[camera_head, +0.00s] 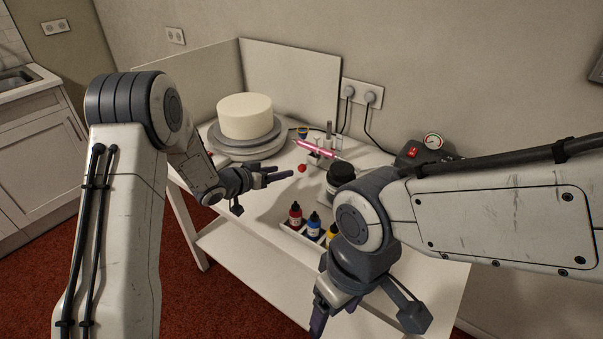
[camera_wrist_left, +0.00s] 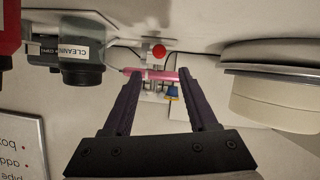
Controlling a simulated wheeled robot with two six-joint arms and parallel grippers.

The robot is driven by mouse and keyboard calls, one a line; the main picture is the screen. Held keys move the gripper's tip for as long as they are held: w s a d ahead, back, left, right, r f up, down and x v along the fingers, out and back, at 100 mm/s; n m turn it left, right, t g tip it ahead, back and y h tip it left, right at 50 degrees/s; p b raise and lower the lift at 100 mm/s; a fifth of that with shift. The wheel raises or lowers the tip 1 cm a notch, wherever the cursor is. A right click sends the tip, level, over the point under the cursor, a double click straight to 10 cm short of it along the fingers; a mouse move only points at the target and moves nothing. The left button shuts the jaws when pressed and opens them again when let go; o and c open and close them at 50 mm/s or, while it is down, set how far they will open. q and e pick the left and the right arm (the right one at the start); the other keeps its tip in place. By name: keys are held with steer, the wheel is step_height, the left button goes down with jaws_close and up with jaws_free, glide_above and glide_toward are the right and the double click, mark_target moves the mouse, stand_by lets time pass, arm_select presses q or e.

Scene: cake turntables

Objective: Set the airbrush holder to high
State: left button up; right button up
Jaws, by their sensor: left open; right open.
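The pink airbrush (camera_head: 317,151) rests on a small pale holder (camera_head: 314,160) on the table, behind a round red knob (camera_head: 302,168). My left gripper (camera_head: 281,171) is open and empty, with its fingers pointing toward the red knob from the left. In the left wrist view the airbrush (camera_wrist_left: 152,75) lies across the view beyond the open fingertips (camera_wrist_left: 159,75), and the red knob (camera_wrist_left: 159,50) shows above it. I cannot tell the holder's setting. My right gripper (camera_head: 334,312) is open at the table's front, its fingers partly hidden.
A white cake (camera_head: 245,115) stands on a grey turntable (camera_head: 233,149) at the back left. Paint bottles (camera_head: 314,222) and a black jar (camera_head: 341,174) stand near my right arm. A compressor with a gauge (camera_head: 433,142) is at the right. The table's left front is clear.

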mark_target(300, 167)
arm_select(q)
steer(key=x, duration=1)
steer(key=shift+w+p, duration=0.1)
steer(key=shift+p, duration=0.2)
jaws_close()
steer(key=shift+d, duration=0.1)
stand_by(0.9)
